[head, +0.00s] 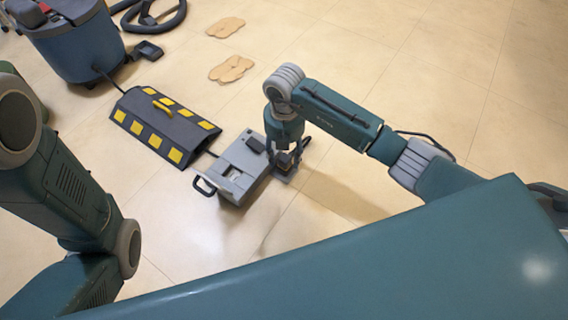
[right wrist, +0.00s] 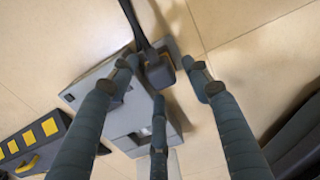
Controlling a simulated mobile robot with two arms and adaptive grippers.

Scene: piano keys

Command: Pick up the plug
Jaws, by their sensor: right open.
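A dark plug (right wrist: 159,72) with a thick black cord (right wrist: 135,18) shows in the right wrist view, beside or on the edge of a grey box (right wrist: 92,82). My right gripper (right wrist: 165,82) is open, with its fingers spread around the plug; I cannot tell whether any finger touches it. In the head view the same gripper (head: 286,160) points down at the right end of the grey box (head: 233,163), and the plug is mostly hidden there. My left gripper is out of view; only my left arm shows.
A black cable ramp with yellow patches (head: 168,126) lies left of the box. A blue vacuum-like machine (head: 82,45) with a black hose (head: 160,22) stands at the upper left. Two tan flat pieces (head: 231,68) lie on the floor. The tiled floor at right is clear.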

